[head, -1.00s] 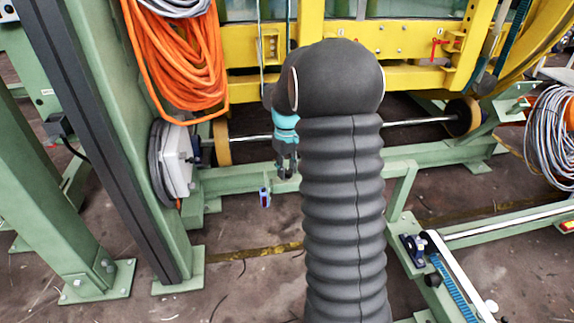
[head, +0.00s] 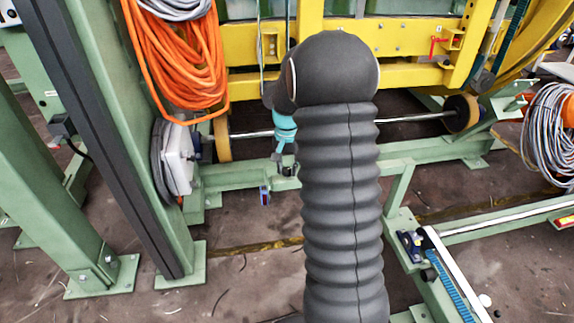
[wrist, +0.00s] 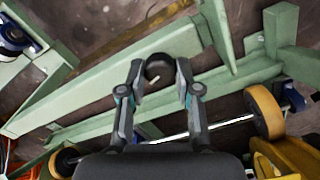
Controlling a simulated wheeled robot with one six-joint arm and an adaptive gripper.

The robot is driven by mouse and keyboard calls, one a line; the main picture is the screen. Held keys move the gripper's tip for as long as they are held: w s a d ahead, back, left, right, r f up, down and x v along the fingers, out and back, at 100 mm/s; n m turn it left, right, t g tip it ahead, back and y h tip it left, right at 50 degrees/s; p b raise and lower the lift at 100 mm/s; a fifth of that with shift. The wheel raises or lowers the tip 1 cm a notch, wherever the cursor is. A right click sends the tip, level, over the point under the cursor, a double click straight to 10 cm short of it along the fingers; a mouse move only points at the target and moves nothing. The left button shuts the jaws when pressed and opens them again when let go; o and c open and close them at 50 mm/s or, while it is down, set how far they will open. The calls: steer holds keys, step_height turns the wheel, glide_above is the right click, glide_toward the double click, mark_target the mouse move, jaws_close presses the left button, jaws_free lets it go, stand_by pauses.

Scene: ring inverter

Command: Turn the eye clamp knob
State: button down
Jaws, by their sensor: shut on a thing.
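In the wrist view, a round black knob (wrist: 157,67) with a small pale mark sits between the two fingertips of my gripper (wrist: 158,80). My gripper is shut on the knob, with one finger on each side. In the head view my gripper (head: 284,163) shows only in part, in front of the green beam. My own black arm hides the rest of it and the knob there. The clamp body that the knob belongs to cannot be made out.
A green beam (head: 240,178) and a shaft with yellow rollers (head: 222,138) lie close to my gripper. A small blue-purple part (head: 265,196) hangs left of it. Orange cable (head: 180,65) hangs at upper left. A blue-topped fixture (head: 410,243) stands at right.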

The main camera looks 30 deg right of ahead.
mark_target(288, 168)
steer(key=shift+m, duration=1.8)
steer(key=c, duration=0.8)
jaws_free()
steer(key=shift+d, duration=0.1)
steer(key=shift+r, duration=0.1)
step_height(288, 168, up, 12)
